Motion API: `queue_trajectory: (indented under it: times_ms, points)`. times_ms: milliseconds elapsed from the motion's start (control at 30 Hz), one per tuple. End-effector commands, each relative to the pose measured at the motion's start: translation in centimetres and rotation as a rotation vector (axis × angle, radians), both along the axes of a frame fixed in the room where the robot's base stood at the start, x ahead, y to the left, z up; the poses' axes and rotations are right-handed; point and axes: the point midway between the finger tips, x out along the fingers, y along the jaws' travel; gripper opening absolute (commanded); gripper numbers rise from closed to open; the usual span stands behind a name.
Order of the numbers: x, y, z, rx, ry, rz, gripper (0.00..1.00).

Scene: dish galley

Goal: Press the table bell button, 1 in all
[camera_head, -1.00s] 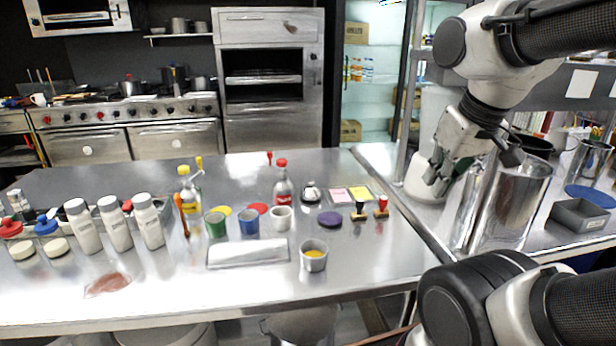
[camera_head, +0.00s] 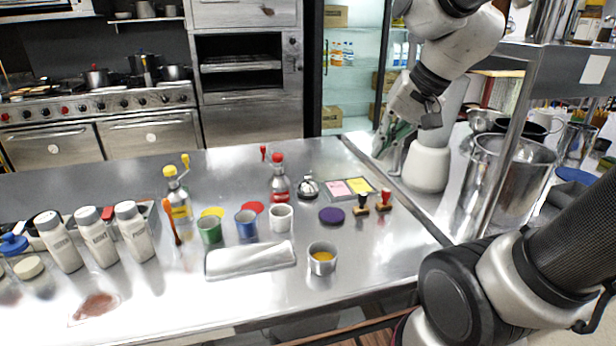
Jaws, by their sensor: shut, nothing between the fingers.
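The table bell (camera_head: 307,187) is a small silver dome with a dark base. It stands on the steel table between a red-capped bottle and the pink and yellow notes. My gripper (camera_head: 383,150) is shut and empty, pointing down above the back right of the table, to the right of and higher in the picture than the bell. It is apart from the bell. The fingertips are small and dark in this view.
The red-capped bottle (camera_head: 279,180) stands just left of the bell. A note tray (camera_head: 350,198), a purple disc (camera_head: 331,215) and two stamps (camera_head: 362,203) lie to its right and front. Cups (camera_head: 281,219) stand in front. The table's back right is clear.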

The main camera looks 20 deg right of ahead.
Motion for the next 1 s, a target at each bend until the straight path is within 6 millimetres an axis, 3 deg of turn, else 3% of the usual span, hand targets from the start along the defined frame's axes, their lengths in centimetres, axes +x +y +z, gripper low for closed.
queue_trajectory:
  times_ms: [33, 200, 300, 400, 600, 1000]
  points:
    - [3.1, 1.5, -0.4, 0.104, 0.030, -0.102, 0.00]
    - [13.0, 5.9, -1.9, 0.446, 0.127, -0.480, 0.00]
    - [17.7, 7.5, -3.3, 0.598, 0.184, -0.671, 0.00]
    - [20.9, 8.5, -4.7, 0.705, 0.229, -0.815, 0.00]
    - [23.6, 9.2, -5.8, 0.793, 0.266, -0.937, 0.00]
    - [23.5, 9.2, -6.1, 0.794, 0.268, -0.939, 0.00]
